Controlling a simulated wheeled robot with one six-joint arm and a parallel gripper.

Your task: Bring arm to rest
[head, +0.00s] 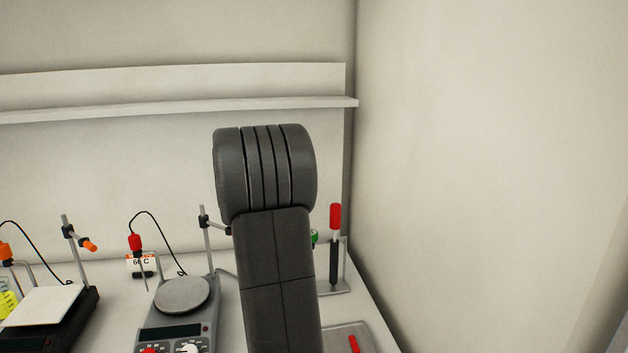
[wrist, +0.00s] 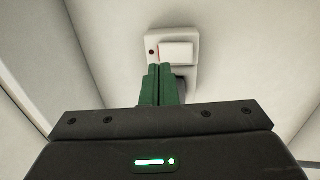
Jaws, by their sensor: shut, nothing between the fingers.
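My gripper (wrist: 156,71) shows in the wrist view as two green fingers side by side, shut with nothing between them. Beyond the fingertips is a white box-like fixture (wrist: 178,52) on a pale surface, with a dark dot and a small red mark. The fingers hide part of it, and I cannot tell how far away it is. In the head view my dark arm rises in front of the bench, and the gripper is not visible there.
A balance-like device with a round plate (head: 182,294) stands left of my arm. A white-topped device (head: 45,305) is farther left. A red-handled tool (head: 335,218) stands upright at right, near the side wall (head: 480,150). An empty shelf (head: 180,108) runs along the back wall.

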